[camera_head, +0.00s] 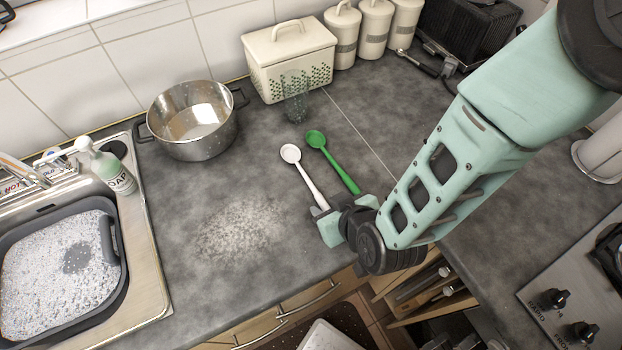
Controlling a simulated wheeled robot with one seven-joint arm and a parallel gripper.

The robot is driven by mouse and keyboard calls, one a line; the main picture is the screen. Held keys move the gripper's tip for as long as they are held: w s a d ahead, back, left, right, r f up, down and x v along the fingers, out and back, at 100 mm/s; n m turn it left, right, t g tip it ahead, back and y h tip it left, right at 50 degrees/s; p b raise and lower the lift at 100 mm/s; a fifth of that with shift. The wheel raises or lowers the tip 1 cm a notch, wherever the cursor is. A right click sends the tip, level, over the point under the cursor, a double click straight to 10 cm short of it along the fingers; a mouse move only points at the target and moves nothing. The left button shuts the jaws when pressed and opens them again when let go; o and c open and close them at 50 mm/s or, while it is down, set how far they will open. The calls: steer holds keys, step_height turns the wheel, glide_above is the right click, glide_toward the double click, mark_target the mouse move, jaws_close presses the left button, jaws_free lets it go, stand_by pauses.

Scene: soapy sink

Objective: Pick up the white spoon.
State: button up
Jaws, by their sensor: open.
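The white spoon (302,173) lies on the grey counter, its round bowl toward the back and its handle running toward the front. A green spoon (334,165) lies close to its right, nearly parallel. My gripper (328,217) is at the handle end of the white spoon, low over the counter near its front edge. The gripper is open. It hides the end of the white handle, and I cannot tell whether the handle lies between the fingers or below them.
A steel pot (190,122), a drinking glass (295,100) and a cream bread bin (289,62) stand behind the spoons. A soap bottle (112,170) and a sink with a foamy basin (122,262) are at left. The counter left of the white spoon is clear except for a pale speckled patch (240,228). An open drawer (425,290) is below the gripper.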

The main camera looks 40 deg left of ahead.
steer(key=shift+w+a+f, duration=0.1)
steer(key=shift+a+f, duration=0.2)
jaws_close()
steer(key=shift+r, duration=0.1)
